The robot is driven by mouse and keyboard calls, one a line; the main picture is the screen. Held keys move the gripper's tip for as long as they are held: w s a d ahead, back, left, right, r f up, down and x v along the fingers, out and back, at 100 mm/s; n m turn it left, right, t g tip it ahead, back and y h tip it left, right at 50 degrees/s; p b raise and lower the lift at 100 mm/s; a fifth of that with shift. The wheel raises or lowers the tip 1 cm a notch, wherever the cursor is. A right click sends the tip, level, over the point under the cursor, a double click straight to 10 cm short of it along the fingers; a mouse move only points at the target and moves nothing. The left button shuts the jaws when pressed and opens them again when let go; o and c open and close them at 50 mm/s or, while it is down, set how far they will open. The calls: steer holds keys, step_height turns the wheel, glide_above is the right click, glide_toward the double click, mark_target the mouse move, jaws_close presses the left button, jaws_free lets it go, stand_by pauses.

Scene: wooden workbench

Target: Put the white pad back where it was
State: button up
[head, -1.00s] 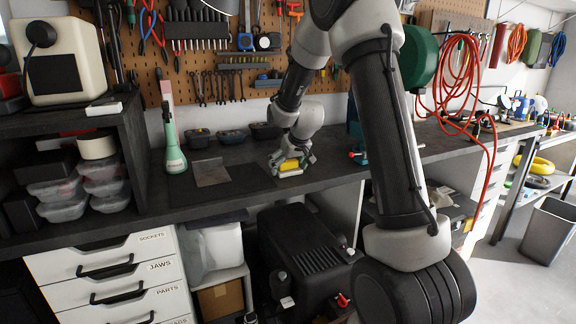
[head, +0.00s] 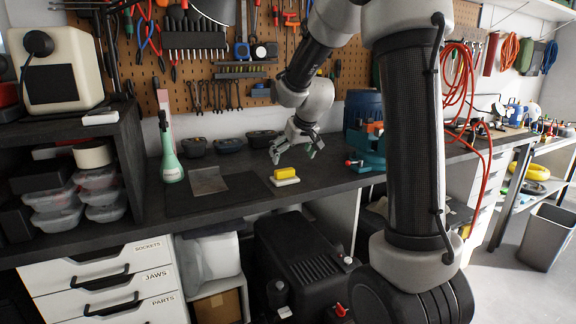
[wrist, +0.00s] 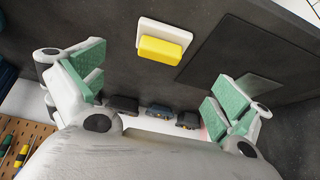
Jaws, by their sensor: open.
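The white pad (head: 285,181) lies flat on the dark bench top, with a yellow block (head: 285,172) on top of it. In the wrist view the white pad (wrist: 172,30) shows at the top middle, and the yellow block (wrist: 160,50) covers part of it. My gripper (head: 297,152) is above the bench, behind and slightly right of the pad. It is open and empty. In the wrist view its green-padded fingers (wrist: 152,90) are spread wide, apart from the pad and block.
A dark mat (head: 180,205) with a grey square sheet (head: 208,181) lies left of the pad. A green bottle-shaped thing (head: 171,168) and several dark bins (head: 228,145) stand behind. A blue vise (head: 368,150) stands to the right. Bare bench lies between pad and vise.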

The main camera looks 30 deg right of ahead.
steer(key=s+a+r+g, duration=0.1)
steer(key=s+r, duration=0.2)
steer(key=s, duration=0.6)
steer(key=s+a+r, duration=0.1)
steer(key=s+r, duration=0.3)
steer(key=s, duration=0.5)
steer(key=s+f+g, duration=0.1)
steer(key=s+f, duration=0.1)
steer(key=s, duration=1.4)
steer(key=shift+s+a, duration=0.3)
steer(key=shift+s, duration=0.05)
steer(key=shift+a, duration=0.1)
